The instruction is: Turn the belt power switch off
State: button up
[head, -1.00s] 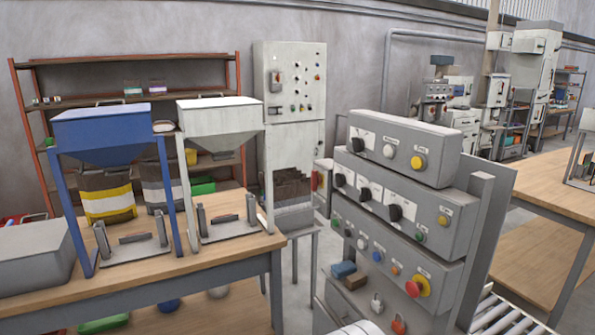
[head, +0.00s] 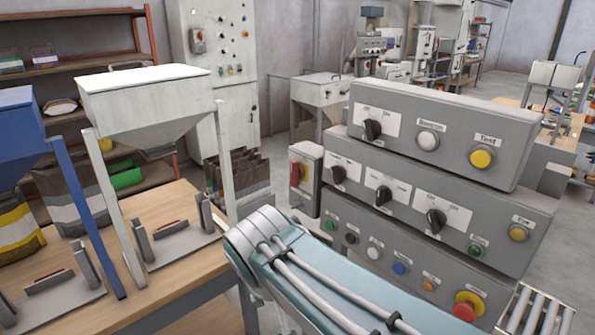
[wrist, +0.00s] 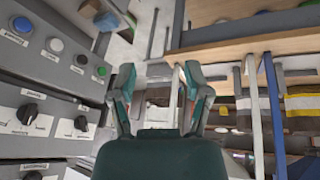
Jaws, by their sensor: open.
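A grey stepped control console (head: 440,190) stands right of centre in the head view. It carries several black rotary knobs, among them a top one (head: 373,130) and three on the middle tier. A red-handled switch (head: 296,173) sits on a separate grey box at the console's left. The labels are too small to tell which is the belt power switch. In the wrist view my gripper (wrist: 162,95) is open and empty, with the console knobs (wrist: 28,113) to its left, apart from it. The head view shows my arm but not my gripper.
The bench (head: 175,262) with a white hopper (head: 150,105) and a blue hopper (head: 22,120) fills the left. A red emergency button (head: 465,308) is low on the console, beside a roller conveyor (head: 535,315). A tall grey cabinet (head: 215,90) stands behind.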

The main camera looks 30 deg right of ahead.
jog(key=w+d+r+m+g+h, duration=0.1)
jog(key=w+d+m+h, duration=0.3)
jog(key=w+d, duration=0.3)
jog(key=w+d+r+m+g+h, duration=0.1)
jog(key=w+d+m+g+h, duration=0.2)
jog(key=w, duration=0.6)
jog(key=m+t+h, duration=0.3)
jog(key=m+h, duration=0.3)
jog(key=h, duration=0.2)
send_near(291, 171)
jog(key=d, duration=0.3)
jog(key=w+d, duration=0.1)
jog(key=d, duration=0.7)
jog(key=shift+w, duration=0.35)
jog(key=shift+a, duration=0.15)
jog(key=c, duration=0.8)
